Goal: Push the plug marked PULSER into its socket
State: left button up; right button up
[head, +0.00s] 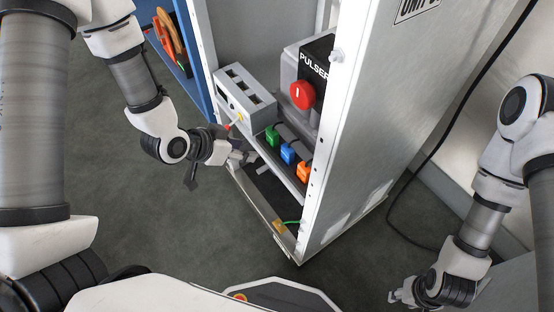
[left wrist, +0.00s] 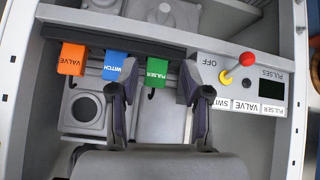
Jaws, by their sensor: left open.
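The green plug marked PULSER (left wrist: 157,71) sits in a rail, and it also shows in the head view (head: 271,136). Beside it are the blue SWITCH plug (left wrist: 114,66) and the orange VALVE plug (left wrist: 73,59). My left gripper (left wrist: 160,95) is open and empty, with its fingers to either side of the green plug in the left wrist view; I cannot tell whether they touch it. In the head view the left gripper (head: 242,157) is low by the cabinet opening. The grey socket box (head: 262,118) has several dark sockets on top. My right gripper (head: 403,294) is far right, its jaws unclear.
The socket box carries a red-knobbed lever (left wrist: 246,60) at OFF, a dark display (left wrist: 271,88) and name labels. A PULSER unit with a red button (head: 302,95) stands behind the plugs. The cabinet's side panel (head: 365,110) walls off the right. The floor at left is clear.

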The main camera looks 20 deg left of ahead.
aim_at(269, 134)
pick_arm(q)
jog(key=w+d+b, duration=0.1)
jog(key=w, duration=0.1)
jog(key=w+d+f+m+t+h+b, duration=0.1)
jog(key=w+d+b, duration=0.1)
jog(key=w, duration=0.1)
jog(key=w+d+f+m+b, duration=0.1)
jog(key=w+d, duration=0.1)
jog(key=w, duration=0.1)
jog(key=shift+d+t+h+b, duration=0.2)
jog(key=shift+t+h+b, duration=0.1)
jog(key=shift+t+h, duration=0.1)
pick_arm(e)
notch_tip(269, 134, down, 8)
jog(key=shift+r, duration=0.2)
pick_arm(q)
grip_shut()
pick_arm(e)
jog(key=shift+s+a, duration=0.1)
